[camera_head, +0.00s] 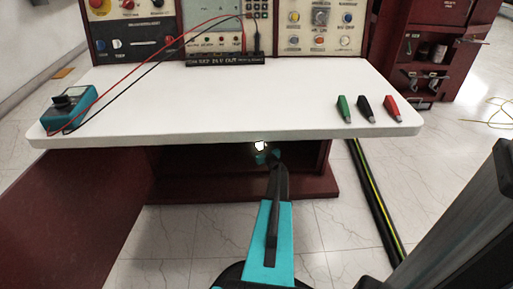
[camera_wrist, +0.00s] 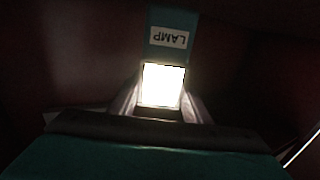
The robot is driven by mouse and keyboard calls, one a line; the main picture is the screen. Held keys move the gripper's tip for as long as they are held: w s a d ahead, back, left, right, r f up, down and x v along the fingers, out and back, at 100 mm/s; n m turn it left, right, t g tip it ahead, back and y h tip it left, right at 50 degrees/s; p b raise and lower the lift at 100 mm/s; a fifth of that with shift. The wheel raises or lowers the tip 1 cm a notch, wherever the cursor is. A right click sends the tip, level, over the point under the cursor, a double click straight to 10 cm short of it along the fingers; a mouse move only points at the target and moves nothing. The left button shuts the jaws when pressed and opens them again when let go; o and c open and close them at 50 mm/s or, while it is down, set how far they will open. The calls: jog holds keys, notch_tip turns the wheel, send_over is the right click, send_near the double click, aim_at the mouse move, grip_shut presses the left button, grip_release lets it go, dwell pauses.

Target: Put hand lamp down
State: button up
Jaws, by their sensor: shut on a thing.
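The hand lamp (camera_wrist: 168,20) is a teal block with a white label reading "LAMP", upside down in the wrist view. Its square face glows white. My gripper (camera_wrist: 160,106) is shut on it, with one grey finger on each side of the lit part. In the head view the lamp's bright spot (camera_head: 260,146) shows just below the front edge of the white tabletop, at the front of the dark opening beneath. My gripper (camera_head: 268,158) is there too, small and partly hard to make out.
The white tabletop (camera_head: 230,100) is clear in its middle. A teal meter (camera_head: 70,102) with red and black leads sits at its left. Green, black and red clips (camera_head: 365,108) lie at its right. Control panels stand behind. A dark red shelf base (camera_head: 320,185) is below.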

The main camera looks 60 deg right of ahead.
jog(key=shift+w+d+b, duration=0.3)
jog(key=shift+w+d, duration=0.05)
jog(key=shift+d, duration=0.1)
jog(key=shift+f+b, duration=1.1)
jog(key=shift+f, duration=0.7)
jog(key=shift+f, duration=0.15)
jog(key=o, duration=1.2)
